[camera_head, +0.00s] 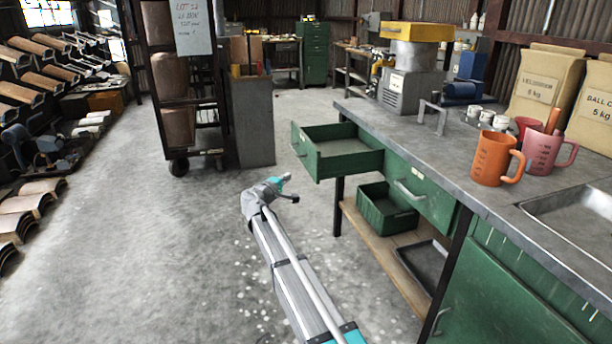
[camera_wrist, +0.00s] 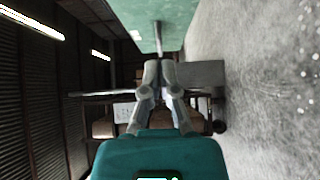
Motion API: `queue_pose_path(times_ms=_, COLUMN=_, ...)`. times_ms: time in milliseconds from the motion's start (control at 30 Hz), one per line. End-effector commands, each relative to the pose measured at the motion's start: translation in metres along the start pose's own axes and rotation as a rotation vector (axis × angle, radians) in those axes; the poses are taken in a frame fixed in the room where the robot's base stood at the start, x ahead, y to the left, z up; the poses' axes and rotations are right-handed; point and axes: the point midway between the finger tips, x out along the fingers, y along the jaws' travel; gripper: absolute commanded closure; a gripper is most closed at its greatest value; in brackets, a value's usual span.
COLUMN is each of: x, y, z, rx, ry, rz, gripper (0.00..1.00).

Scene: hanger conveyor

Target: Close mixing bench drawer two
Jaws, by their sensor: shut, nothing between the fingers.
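The mixing bench (camera_head: 455,150) has a green drawer (camera_head: 345,150) that stands pulled out to the left, with its inside showing empty. Beside it, a second green drawer front with a grey handle (camera_head: 410,190) looks flush with the bench. I cannot read which drawer is number two. My gripper (camera_head: 287,177) is low in front of the pulled-out drawer, apart from it. In the wrist view my gripper (camera_wrist: 160,66) is shut and empty, its fingertips pointing at a green front (camera_wrist: 195,22) with a grey handle (camera_wrist: 158,38). Any contact there is hard to tell.
A green bin (camera_head: 385,210) and a dark tray (camera_head: 425,265) sit on the shelf below. Orange and pink jugs (camera_head: 492,158) stand on the bench top. A wheeled rack (camera_head: 180,90) and grey cabinet (camera_head: 252,120) stand behind. The floor left of the bench is clear.

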Motion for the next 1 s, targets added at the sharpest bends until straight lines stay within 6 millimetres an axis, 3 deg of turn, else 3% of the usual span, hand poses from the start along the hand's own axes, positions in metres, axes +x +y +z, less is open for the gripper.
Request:
queue_pose_path(times_ms=167, x=-0.003, y=-0.004, z=-0.017, rx=-0.022, ry=0.026, rz=0.029, gripper=1.0)
queue_pose_path(times_ms=633, x=-0.001, y=-0.003, z=-0.018, rx=-0.023, ry=0.028, rz=0.03, gripper=1.0)
queue_pose_path(times_ms=1000, x=0.032, y=-0.002, z=-0.019, rx=-0.023, ry=0.026, rz=0.03, gripper=1.0)
